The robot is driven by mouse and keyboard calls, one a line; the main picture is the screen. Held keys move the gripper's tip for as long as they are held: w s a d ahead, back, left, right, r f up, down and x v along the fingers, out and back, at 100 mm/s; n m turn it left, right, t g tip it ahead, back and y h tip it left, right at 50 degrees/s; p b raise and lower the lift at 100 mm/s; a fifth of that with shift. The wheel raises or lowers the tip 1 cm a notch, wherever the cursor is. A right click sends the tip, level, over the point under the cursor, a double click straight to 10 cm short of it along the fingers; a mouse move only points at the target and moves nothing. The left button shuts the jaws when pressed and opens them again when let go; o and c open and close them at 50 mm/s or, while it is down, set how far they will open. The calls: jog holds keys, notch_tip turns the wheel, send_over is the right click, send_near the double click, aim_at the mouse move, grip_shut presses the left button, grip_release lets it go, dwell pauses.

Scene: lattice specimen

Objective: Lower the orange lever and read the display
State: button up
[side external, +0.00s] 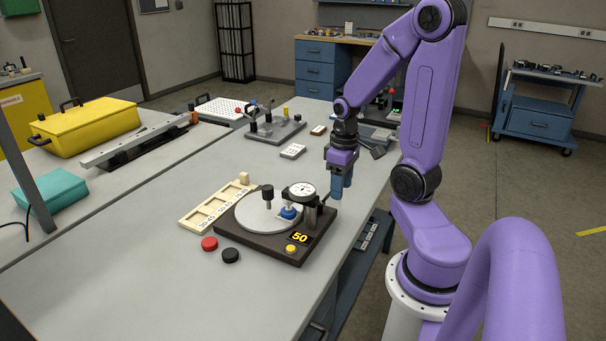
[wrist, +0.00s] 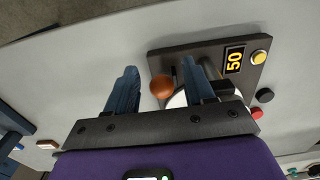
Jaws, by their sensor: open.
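The orange ball of the lever (wrist: 162,86) shows in the wrist view, between my fingers in that picture, beside the dark base. I cannot make it out in the side view. The display (side external: 300,237) on the base (side external: 268,251) reads 50 in yellow, also in the wrist view (wrist: 234,61). A dial gauge (side external: 302,189) stands over a round grey plate (side external: 253,219) on the base. My gripper (side external: 341,198) points down by the base's right back corner. In the wrist view my gripper (wrist: 159,67) is open and empty; contact with the ball cannot be told.
A yellow button (side external: 291,249) is on the base. A black knob (side external: 268,193) and blue part (side external: 289,212) are near the gauge. A compartment tray (side external: 185,221) lies left. Red (side external: 209,243) and black (side external: 231,256) discs lie in front. The table's right edge is close.

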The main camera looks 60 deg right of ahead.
jog(key=shift+r, duration=2.8)
jog(key=shift+w, duration=0.1)
dwell(1.8)
